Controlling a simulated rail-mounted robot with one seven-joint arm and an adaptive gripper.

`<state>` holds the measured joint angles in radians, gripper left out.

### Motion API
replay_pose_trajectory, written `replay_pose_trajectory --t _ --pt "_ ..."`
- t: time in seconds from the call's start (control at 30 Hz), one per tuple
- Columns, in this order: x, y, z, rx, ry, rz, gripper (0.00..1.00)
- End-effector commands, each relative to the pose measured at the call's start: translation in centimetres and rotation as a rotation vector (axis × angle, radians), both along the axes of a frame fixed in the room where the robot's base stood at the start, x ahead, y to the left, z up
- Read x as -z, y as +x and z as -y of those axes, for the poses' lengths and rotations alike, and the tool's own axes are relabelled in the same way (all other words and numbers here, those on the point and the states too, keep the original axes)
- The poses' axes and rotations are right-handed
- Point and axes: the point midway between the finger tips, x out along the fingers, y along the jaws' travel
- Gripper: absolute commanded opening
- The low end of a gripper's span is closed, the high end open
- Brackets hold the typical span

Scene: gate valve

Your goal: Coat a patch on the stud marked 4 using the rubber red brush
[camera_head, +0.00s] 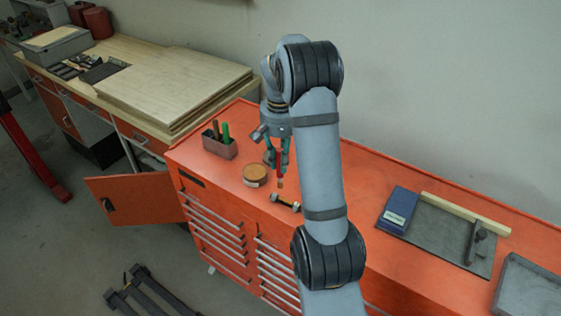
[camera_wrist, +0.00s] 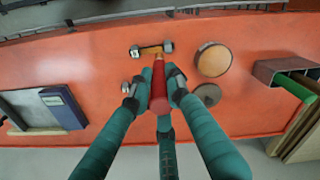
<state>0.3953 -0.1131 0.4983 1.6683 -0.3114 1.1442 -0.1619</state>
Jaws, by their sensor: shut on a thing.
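My gripper (camera_head: 278,152) is shut on the red brush (camera_head: 281,171), which also shows between the fingers in the wrist view (camera_wrist: 159,76). The brush points down, its tan tip above the red bench top and close to a stud (camera_head: 286,202). A second small metal piece (camera_wrist: 130,86) is partly hidden by a finger. I cannot tell whether the tip touches the stud.
A round tin (camera_head: 255,174) with a brown top stands left of the stud. A lid-like disc (camera_wrist: 208,95) lies near it. A blue box (camera_head: 398,208) and grey mat (camera_head: 440,238) lie to the right.

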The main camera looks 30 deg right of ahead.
Motion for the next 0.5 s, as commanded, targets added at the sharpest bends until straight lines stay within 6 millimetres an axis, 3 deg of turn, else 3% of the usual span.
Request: replay_pose_trajectory --t 0.2,0.5 --pt "-2.3 0.1 -0.1 -0.002 0.000 0.001 0.00" --pt "-2.6 0.0 -0.1 -0.002 0.000 0.001 0.00"
